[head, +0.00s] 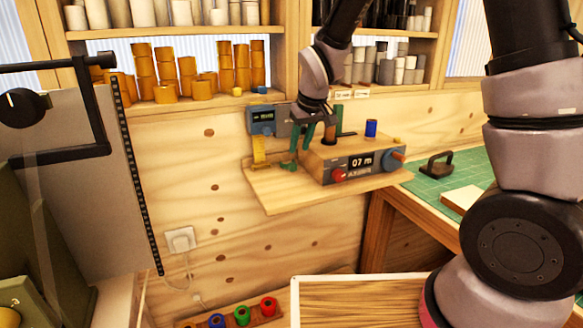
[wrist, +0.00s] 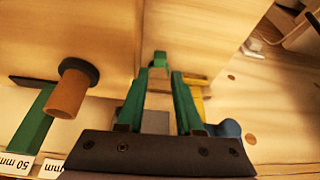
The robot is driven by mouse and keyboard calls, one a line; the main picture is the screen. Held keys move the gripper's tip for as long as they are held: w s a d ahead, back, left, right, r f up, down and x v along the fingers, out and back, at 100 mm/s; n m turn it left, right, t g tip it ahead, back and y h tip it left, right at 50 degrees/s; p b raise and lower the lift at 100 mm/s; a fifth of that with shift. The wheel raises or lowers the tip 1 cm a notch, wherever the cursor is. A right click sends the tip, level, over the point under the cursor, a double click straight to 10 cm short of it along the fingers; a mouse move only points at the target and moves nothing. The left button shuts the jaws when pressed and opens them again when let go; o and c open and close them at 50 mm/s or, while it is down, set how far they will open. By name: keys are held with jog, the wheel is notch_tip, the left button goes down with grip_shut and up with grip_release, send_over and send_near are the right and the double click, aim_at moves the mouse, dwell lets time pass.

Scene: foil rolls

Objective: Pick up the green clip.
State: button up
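The small green clip (head: 288,166) sits near the left edge of the wooden wall shelf (head: 285,194), beside the wooden device. In the wrist view the green clip (wrist: 159,60) shows just past the fingertips, roughly centred between them. My gripper (head: 299,149) has green fingers and points down over the shelf, close to the clip. Whether a finger touches the clip cannot be told.
A wooden device (head: 349,160) with display and knobs stands just right of my gripper. A yellow stand (head: 260,150) and a grey-blue meter (head: 263,120) are close on the left. Roll shelves hang above. A green mat (head: 440,190) lies on the right bench.

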aim_at(293, 164)
jog(key=x, duration=0.5)
jog(key=w+x, duration=0.1)
jog(key=x, duration=0.1)
jog(key=shift+a+f, duration=0.15)
jog(key=shift+a, duration=0.1)
grip_shut()
